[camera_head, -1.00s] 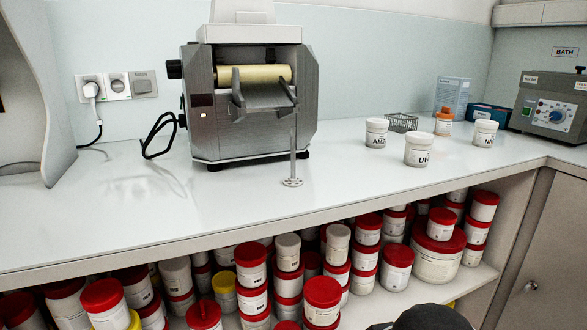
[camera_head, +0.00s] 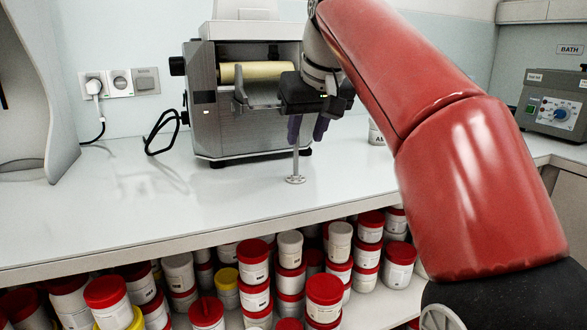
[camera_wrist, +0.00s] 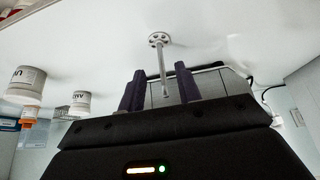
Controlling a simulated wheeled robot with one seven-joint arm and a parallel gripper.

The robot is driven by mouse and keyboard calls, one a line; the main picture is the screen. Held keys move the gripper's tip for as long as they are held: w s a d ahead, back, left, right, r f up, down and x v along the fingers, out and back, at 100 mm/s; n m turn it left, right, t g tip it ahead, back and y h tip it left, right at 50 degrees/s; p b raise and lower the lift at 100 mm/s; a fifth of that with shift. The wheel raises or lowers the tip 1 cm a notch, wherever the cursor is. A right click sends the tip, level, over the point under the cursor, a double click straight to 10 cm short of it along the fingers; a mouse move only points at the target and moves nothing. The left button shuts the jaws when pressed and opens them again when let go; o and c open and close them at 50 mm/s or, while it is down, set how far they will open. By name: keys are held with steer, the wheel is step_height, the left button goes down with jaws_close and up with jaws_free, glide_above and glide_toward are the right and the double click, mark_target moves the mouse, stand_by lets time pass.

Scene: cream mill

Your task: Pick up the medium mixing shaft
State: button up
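The mixing shaft (camera_head: 295,179) is a thin grey metal rod with a round, holed disc at its foot. It stands upright on the white counter in front of the mill. The fingers are apart, with visible gaps beside the rod. I cannot tell the exact depth of the rod between them.
The grey mill (camera_head: 240,125) with a yellowish roller stands close behind the shaft. White labelled jars (camera_wrist: 25,85) stand to one side on the counter; my arm hides most of them in the head view. The counter's left part is clear. Red-lidded jars (camera_head: 325,290) fill the shelf below.

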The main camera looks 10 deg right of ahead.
steer(key=w+r, duration=0.1)
steer(key=w, duration=0.1)
steer(key=b, duration=0.1)
glide_above(296, 178)
steer(key=f, duration=0.6)
steer(key=shift+w+f, duration=0.15)
steer(key=shift+w, duration=0.1)
jaws_close()
